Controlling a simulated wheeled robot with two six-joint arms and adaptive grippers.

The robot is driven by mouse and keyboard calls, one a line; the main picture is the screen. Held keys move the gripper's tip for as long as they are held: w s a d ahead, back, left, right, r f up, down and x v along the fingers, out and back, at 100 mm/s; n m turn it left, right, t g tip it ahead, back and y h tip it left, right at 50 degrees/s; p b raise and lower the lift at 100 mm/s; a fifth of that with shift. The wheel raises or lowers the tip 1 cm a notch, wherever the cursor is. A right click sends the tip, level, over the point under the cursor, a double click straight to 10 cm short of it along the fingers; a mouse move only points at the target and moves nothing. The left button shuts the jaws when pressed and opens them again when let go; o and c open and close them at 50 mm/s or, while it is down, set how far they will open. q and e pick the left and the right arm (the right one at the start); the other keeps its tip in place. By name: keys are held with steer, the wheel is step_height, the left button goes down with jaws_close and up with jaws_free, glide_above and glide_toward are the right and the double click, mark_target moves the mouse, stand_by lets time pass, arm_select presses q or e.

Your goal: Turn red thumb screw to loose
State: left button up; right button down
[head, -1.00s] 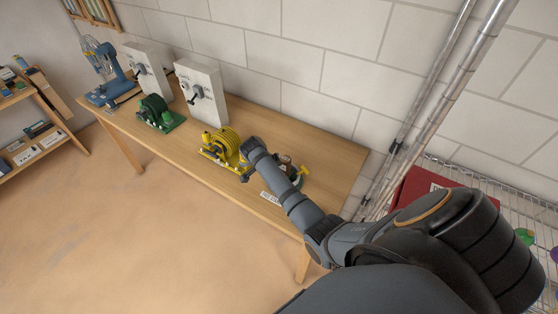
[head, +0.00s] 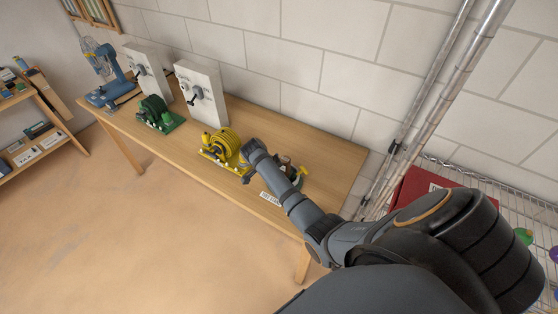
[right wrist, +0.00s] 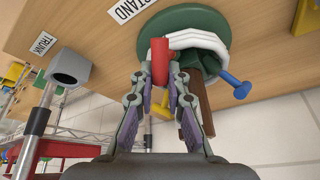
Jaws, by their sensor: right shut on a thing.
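The red thumb screw (right wrist: 160,62) stands upright between the fingers of my right gripper (right wrist: 161,78) in the right wrist view, and the gripper is shut on it. It sits at the edge of a round green stand (right wrist: 180,21). A blue thumb screw (right wrist: 235,85) sticks out to the right, and a yellow one (right wrist: 163,112) shows between the fingers. A brown trunk (right wrist: 197,92) and a white band lie behind the right finger. In the head view my right forearm hides most of the stand and the gripper's tips. My left gripper is not in view.
Metal pipes (head: 425,110) run up the wall at right, beside a wire rack with a red box (head: 415,190).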

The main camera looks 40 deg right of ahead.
steer(key=shift+a, duration=0.1)
